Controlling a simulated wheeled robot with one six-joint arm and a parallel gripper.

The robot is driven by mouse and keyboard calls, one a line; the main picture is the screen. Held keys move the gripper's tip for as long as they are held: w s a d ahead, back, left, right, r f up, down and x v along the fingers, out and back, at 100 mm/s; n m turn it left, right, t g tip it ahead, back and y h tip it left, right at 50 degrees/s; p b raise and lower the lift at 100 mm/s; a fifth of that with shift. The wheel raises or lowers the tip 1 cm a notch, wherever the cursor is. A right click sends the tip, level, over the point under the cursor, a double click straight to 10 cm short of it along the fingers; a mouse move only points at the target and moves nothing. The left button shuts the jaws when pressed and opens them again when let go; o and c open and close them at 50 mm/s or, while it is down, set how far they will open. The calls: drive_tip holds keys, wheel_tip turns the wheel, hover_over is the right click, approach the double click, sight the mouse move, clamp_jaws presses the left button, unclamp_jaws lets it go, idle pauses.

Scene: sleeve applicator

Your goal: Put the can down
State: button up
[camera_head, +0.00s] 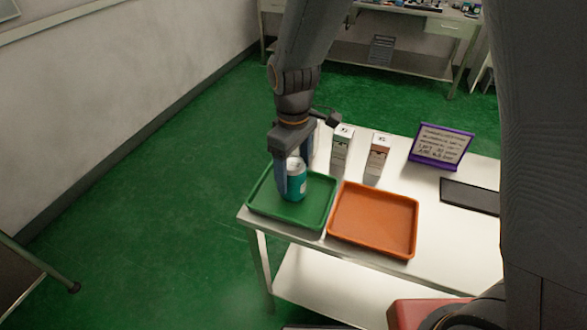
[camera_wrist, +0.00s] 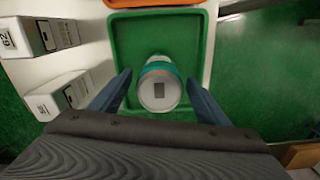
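The teal can (camera_head: 297,184) with a pale top stands upright in the green tray (camera_head: 262,208), on the table's left end. In the wrist view the can (camera_wrist: 160,88) is seen from above, with the green tray (camera_wrist: 121,35) around it. My gripper (camera_head: 294,178) points down over the tray with one finger on each side of the can. In the wrist view my gripper (camera_wrist: 160,78) is open, with green tray floor showing between each finger and the can. The can's base is partly hidden in the wrist view.
An orange tray (camera_head: 373,245) sits beside the green one. Two white boxes, one (camera_head: 340,152) and another (camera_head: 376,160), stand close behind the trays. A purple-framed sign (camera_head: 440,146) and a dark flat panel (camera_head: 470,196) are farther right on the white table (camera_head: 425,225).

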drive_tip(key=shift+r, duration=0.1)
wheel_tip(320, 180, up, 12)
drive_tip(key=b, duration=0.2)
drive_tip(key=shift+b, duration=0.4)
drive_tip(key=s+d+f+m, duration=0.2)
drive_tip(key=d+m, duration=0.2)
drive_tip(key=d, duration=0.3)
drive_tip(key=s+d+f+m, duration=0.3)
drive_tip(key=d+m, duration=0.1)
drive_tip(key=d, duration=0.3)
drive_tip(key=s+d+f+m+t, duration=0.1)
drive_tip(key=s+d+f+m, duration=0.2)
drive_tip(key=d, duration=0.4)
drive_tip(key=shift+d+f+m, duration=0.25)
drive_tip(key=shift+m, duration=0.15)
